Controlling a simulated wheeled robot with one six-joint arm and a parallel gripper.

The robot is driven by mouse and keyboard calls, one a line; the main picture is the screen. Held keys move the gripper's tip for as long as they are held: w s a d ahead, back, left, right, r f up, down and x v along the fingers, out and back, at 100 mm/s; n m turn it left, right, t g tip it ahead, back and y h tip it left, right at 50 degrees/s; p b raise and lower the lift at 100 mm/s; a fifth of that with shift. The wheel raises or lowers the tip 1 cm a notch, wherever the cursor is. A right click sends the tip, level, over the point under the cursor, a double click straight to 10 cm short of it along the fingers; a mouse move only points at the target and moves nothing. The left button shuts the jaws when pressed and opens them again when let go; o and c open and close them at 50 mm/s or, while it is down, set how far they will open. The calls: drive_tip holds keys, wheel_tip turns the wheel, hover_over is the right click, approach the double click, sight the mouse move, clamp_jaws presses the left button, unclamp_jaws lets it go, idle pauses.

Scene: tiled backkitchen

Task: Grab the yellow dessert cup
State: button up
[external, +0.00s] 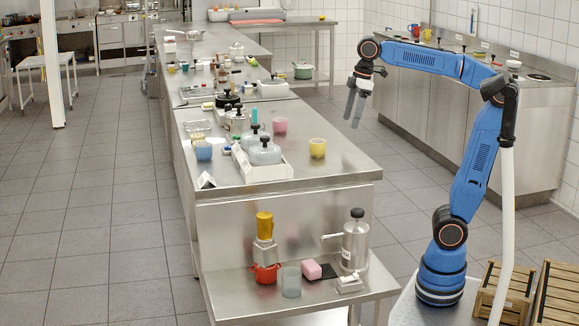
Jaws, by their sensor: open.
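A yellow cup (317,148) stands upright on the steel counter (330,172), near its right edge. It looks like the yellow dessert cup. My gripper (351,124) hangs in the air to the right of the counter's edge, pointing down. Its fingers are apart and nothing is between them. It is up and to the right of the yellow cup in the picture and does not touch it.
A pink cup (280,125) stands behind the yellow cup, and a blue cup (204,150) stands at the left. A white tray (272,174) with lidded containers lies left of the yellow cup. The counter in front of the yellow cup is clear. A lower shelf (235,289) holds several items.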

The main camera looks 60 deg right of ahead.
drive_tip(key=w+a+r+n+g, duration=0.2)
drive_tip(key=w+a+r+n, duration=0.35)
drive_tip(key=a+r, duration=0.5)
hover_over(318, 140)
drive_tip(key=s+a, duration=0.2)
drive_tip(key=a, duration=0.1)
drive_tip(key=f, duration=1.2)
drive_tip(key=shift+w+d+f, duration=0.15)
drive_tip(key=shift+w+f, duration=0.1)
drive_tip(key=shift+f, duration=0.1)
drive_tip(key=f, duration=0.4)
drive_tip(key=shift+w+d+f, duration=0.15)
drive_tip(key=shift+d, duration=0.1)
drive_tip(key=shift+f, duration=0.55)
drive_tip(key=c, duration=1.2)
